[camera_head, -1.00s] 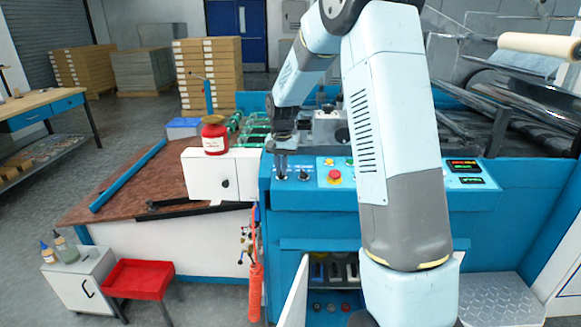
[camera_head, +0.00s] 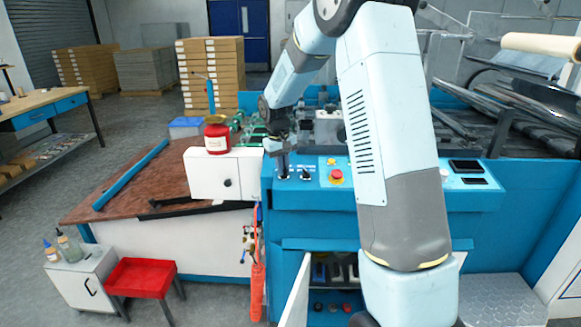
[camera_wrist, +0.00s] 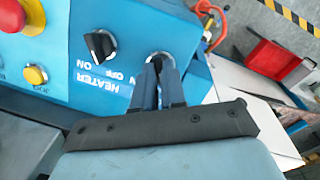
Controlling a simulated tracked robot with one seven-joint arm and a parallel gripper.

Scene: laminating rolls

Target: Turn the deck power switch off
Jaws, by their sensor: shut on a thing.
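The deck power switch (camera_wrist: 159,54) is on the blue control panel (camera_head: 400,199), mostly hidden by my gripper's fingers; only part of its pale round plate shows in the wrist view. My gripper (camera_wrist: 160,66) is shut on its knob, and the fingers reach down onto it. In the head view my gripper (camera_head: 283,167) stands over the panel's left end. The black heater switch (camera_wrist: 101,44) is right beside it, labelled OFF and ON. The panel's two displays (camera_head: 466,166) are dark.
A red emergency button (camera_head: 336,175) on a yellow base and a yellow button (camera_wrist: 35,75) sit farther along the panel. A red jar (camera_head: 217,139) stands on the white box (camera_head: 222,174) left of the panel. A cabinet door (camera_head: 296,292) hangs open below.

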